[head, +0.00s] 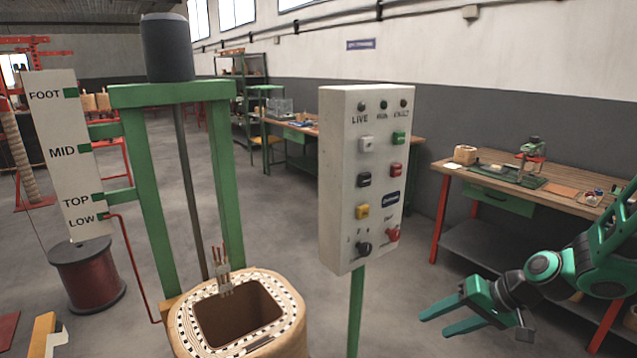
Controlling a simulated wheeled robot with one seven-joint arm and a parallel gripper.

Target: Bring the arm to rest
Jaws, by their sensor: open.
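My gripper (447,318) is at the lower right of the head view, at the end of my green and black arm. Its two green fingers are spread apart, point left and hold nothing. It hangs over bare floor, to the right of the control box's green post, and appears apart from everything. The grey control box (342,180) with coloured buttons and knobs stands left of and above my gripper. Only part of my arm shows at the right edge.
A wooden workbench (450,168) with tools stands at the right behind my arm. A coil (290,290) sits below a green frame (147,200) at the left. A dark red spool (88,285) and a labelled level board (62,130) are further left.

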